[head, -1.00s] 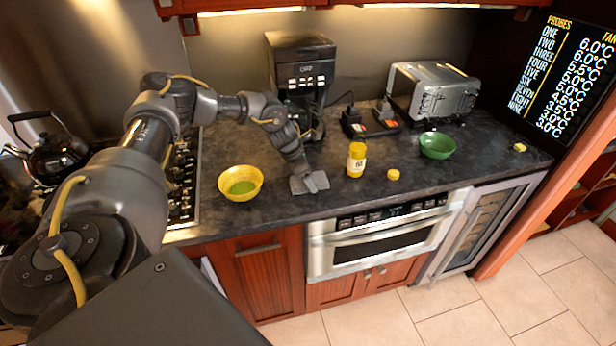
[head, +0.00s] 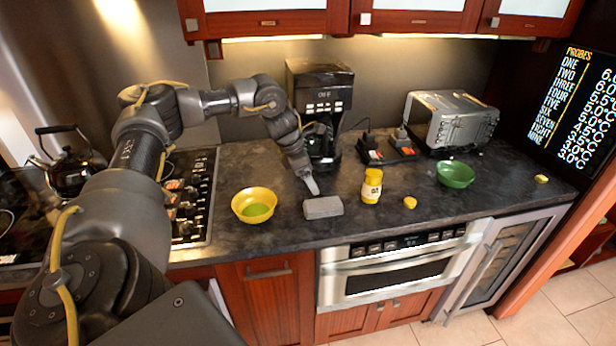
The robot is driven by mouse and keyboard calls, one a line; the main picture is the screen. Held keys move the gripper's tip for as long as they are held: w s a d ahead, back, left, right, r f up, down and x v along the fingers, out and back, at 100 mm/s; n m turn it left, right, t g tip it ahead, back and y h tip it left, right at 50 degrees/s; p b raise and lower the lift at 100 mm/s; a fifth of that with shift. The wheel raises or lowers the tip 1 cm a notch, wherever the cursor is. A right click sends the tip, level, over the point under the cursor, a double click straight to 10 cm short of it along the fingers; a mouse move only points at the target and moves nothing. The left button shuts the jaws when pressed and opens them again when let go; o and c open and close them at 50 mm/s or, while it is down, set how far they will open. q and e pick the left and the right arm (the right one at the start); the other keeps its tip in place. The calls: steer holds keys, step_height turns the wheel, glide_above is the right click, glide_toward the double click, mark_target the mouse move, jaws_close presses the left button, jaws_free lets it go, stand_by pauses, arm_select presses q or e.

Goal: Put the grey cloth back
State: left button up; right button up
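The grey cloth (head: 323,208) lies as a flat, block-like folded piece near the front edge of the dark counter, between the yellow bowl and the yellow bottle. My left gripper (head: 312,188) points down just behind the cloth's far edge in the head view. I cannot tell whether its tip touches the cloth, and the finger gap does not show. My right gripper is not in view.
A yellow bowl (head: 254,205) with green contents stands left of the cloth. A yellow bottle (head: 372,186) and a small yellow piece (head: 410,203) are to the right, with a green bowl (head: 456,174) beyond.

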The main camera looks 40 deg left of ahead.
arm_select(q)
steer(key=shift+s+a+r, duration=0.15)
steer(key=shift+s+r, duration=0.05)
steer(key=shift+r, duration=0.4)
